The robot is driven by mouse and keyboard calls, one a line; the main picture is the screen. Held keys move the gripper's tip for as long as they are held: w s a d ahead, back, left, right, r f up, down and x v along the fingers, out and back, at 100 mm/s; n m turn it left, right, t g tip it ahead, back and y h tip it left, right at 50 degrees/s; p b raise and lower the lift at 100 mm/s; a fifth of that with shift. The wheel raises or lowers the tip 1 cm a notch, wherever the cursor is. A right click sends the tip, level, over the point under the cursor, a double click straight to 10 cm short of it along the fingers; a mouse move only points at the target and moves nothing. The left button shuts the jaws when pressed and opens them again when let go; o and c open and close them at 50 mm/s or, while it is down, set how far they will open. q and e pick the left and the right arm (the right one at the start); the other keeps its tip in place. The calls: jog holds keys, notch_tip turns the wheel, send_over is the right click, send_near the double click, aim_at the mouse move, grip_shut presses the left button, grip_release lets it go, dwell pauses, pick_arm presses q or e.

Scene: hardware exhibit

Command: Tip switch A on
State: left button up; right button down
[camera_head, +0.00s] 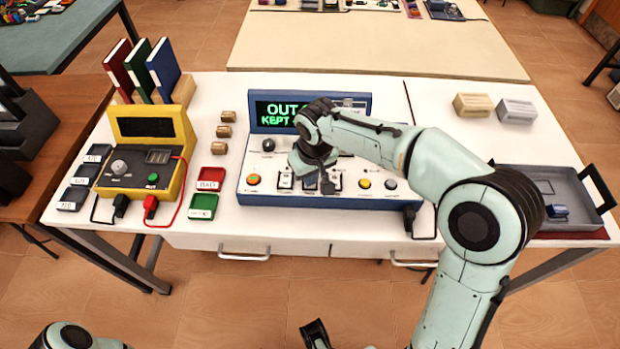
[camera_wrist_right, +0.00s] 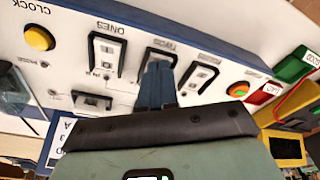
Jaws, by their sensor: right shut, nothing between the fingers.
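The blue-framed console (camera_head: 400,200) stands on the white table with a row of white rocker switches along its front. My right gripper (camera_head: 327,186) points down at this row, and its arm hides part of the console. In the right wrist view the view is upside down, and the shut, empty fingers (camera_wrist_right: 157,84) are over the middle rocker switch (camera_wrist_right: 163,55), covering part of it. I cannot tell whether they touch. The rocker at the right (camera_wrist_right: 200,73) and the rocker at the left (camera_wrist_right: 107,51) are clear. I cannot read which is switch A.
The console has an orange button (camera_head: 253,179) at left and a yellow button (camera_head: 364,183) at right. A grey tray (camera_head: 570,184) lies at right.

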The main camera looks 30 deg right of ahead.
jog(key=shift+f, duration=0.3)
notch_tip(320, 180, up, 7)
jog(key=p, duration=0.5)
jog(key=shift+r+p, duration=0.1)
jog(key=shift+p, duration=0.2)
dwell(0.6)
